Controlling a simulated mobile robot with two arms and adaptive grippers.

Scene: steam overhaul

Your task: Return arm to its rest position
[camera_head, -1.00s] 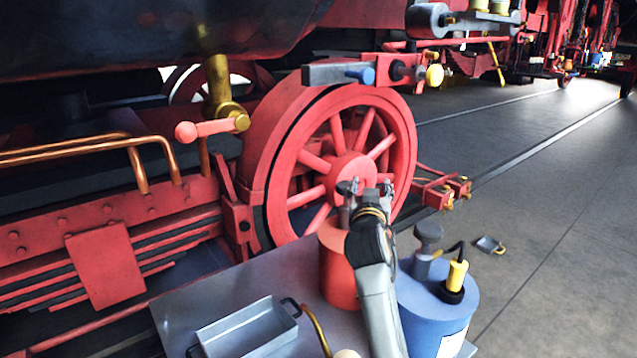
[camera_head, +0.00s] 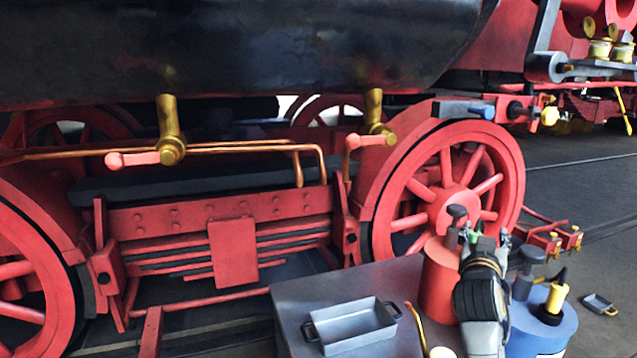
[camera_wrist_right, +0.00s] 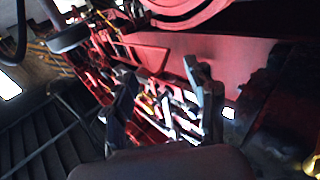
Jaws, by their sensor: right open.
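My right gripper (camera_head: 487,238) is in the head view at lower right, in front of the red wheel and over the cart top. Its two fingers are apart and nothing shows between them. In the right wrist view the open fingers (camera_wrist_right: 165,100) frame a blurred red and white background. My right arm rises from the bottom edge of the head view, partly covering a red can (camera_head: 438,280) and a blue can (camera_head: 540,330). My left gripper is not in view.
A grey tray (camera_head: 350,345) sits on the grey cart top (camera_head: 300,300). The locomotive's spoked wheel (camera_head: 425,190) and brass valves with red handles (camera_head: 135,159) stand behind. A small grey tray (camera_head: 599,304) lies on the floor at right, where floor is open.

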